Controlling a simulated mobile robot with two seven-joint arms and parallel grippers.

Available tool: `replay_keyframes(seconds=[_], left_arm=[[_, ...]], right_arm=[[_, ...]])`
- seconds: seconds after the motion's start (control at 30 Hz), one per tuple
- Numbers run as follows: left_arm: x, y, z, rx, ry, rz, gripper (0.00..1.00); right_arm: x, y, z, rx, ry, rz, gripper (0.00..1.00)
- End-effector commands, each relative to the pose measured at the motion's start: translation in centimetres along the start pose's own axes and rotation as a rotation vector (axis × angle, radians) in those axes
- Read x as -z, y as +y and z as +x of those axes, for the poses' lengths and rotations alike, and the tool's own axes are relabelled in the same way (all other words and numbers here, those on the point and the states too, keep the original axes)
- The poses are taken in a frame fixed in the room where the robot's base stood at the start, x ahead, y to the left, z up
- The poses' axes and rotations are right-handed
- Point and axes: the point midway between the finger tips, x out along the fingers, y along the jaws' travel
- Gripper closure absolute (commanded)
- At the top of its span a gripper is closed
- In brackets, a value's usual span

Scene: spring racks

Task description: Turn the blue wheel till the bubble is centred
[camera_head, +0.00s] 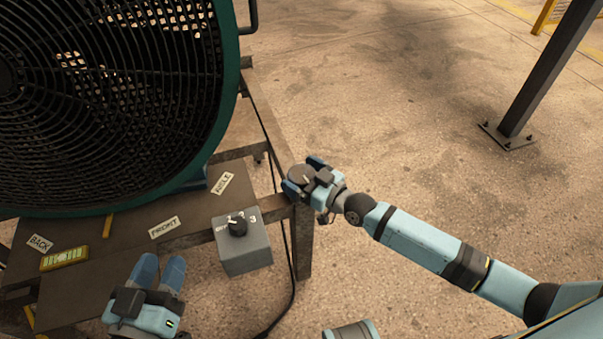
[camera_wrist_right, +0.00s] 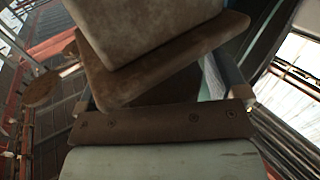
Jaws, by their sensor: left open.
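A yellow spirit level (camera_head: 64,258) lies at the left of the stand, beside the "BACK" label; its bubble is too small to read. My right gripper (camera_head: 302,174) is at the stand's right corner, its blue fingers apart on either side of a dark round disc (camera_head: 299,178) with a pale mark. No clearly blue wheel shows; whether this disc is it, and whether the fingers press on it, I cannot tell. In the right wrist view, brown metal parts (camera_wrist_right: 165,125) fill the space between the fingers. My left gripper (camera_head: 161,262) is open and empty above the stand's front edge.
A large green-rimmed fan (camera_head: 232,75) stands on the metal stand (camera_head: 125,228). A grey box with a black knob (camera_head: 238,226) sits at its front, between my grippers. A black cable (camera_head: 292,270) hangs down. A dark post (camera_head: 545,75) stands at right; the floor between is clear.

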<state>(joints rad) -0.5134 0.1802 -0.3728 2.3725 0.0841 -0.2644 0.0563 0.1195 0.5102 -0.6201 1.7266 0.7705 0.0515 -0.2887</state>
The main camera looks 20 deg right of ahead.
Motion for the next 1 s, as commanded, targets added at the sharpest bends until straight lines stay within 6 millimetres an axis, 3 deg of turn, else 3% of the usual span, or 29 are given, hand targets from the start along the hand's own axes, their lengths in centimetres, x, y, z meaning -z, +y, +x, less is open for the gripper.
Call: replay_keyframes(seconds=[0.37, 0.57, 0.8, 1.0], left_arm=[[0.2, 0.0, 0.0, 0.001, -0.004, 0.002, 0.57], [-0.4, -0.5, -0.1, 0.018, -0.062, 0.015, 0.57], [-3.2, -1.8, -1.1, 0.064, -0.185, 0.027, 0.57], [-4.5, -2.5, -1.8, 0.087, -0.249, 0.035, 0.57]], right_arm=[[0.0, 0.0, -0.8, 0.0, -0.003, 0.001, 0.0], [0.1, 0.0, -4.5, 0.001, -0.005, 0.0, 0.0], [0.1, 0.0, -10.0, 0.001, -0.005, 0.0, 0.0], [0.1, 0.0, -12.9, 0.0, -0.002, 0.0, 0.0]])
